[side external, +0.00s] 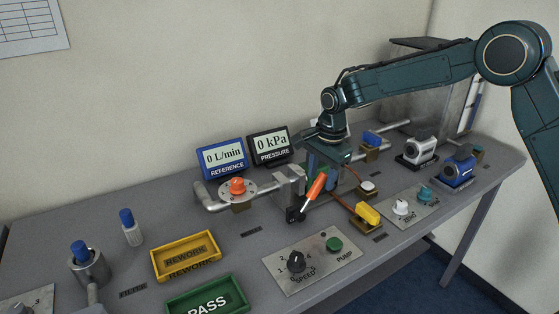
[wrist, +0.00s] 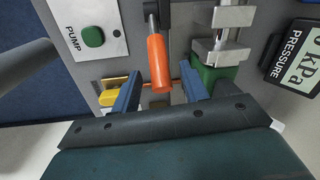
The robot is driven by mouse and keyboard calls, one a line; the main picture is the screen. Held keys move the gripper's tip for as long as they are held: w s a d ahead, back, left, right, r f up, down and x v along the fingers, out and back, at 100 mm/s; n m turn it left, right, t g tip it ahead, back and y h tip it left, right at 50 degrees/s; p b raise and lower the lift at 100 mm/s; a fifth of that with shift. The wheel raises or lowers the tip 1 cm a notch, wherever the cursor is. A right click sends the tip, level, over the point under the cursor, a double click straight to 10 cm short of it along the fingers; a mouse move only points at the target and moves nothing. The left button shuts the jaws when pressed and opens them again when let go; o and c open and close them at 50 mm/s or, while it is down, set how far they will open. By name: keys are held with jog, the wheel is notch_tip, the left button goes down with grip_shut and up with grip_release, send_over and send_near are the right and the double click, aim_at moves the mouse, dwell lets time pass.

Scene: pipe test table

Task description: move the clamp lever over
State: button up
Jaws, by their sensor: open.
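My gripper (wrist: 160,78) is open, with a finger on each side of the handle and visible gaps between. In the side view my gripper (side external: 323,175) is just behind the handle, which partly hides it. The clamp block (wrist: 225,30) shows right of the lever.
A plate with the speed knob (side external: 296,262) and green pump button (side external: 334,244) lies in front. A yellow valve handle (side external: 367,213) is close on the right. The reference display (side external: 222,158) and pressure display (side external: 271,146) stand behind. The yellow rework tray (side external: 186,256) is front left.

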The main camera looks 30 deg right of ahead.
aim_at(310, 192)
jog(key=shift+w+f, duration=0.15)
jog(key=shift+f, duration=0.95)
grip_shut()
jog(key=shift+a+r, duration=0.15)
jog(key=shift+a, duration=0.05)
jog(key=shift+a+r+h, duration=0.3)
jog(key=shift+a+h, duration=0.35)
jog(key=shift+h, duration=0.2)
jog(key=shift+a+r+h, duration=0.25)
jog(key=shift+a+h, duration=0.4)
jog(key=shift+h, duration=0.2)
jog(key=shift+a+r+h, duration=0.15)
jog(key=shift+a+h, duration=0.85)
jog(key=shift+h, duration=0.05)
jog(key=shift+a+r+h, duration=0.1)
jog(key=shift+a+h, duration=0.9)
jog(key=shift+h, duration=0.05)
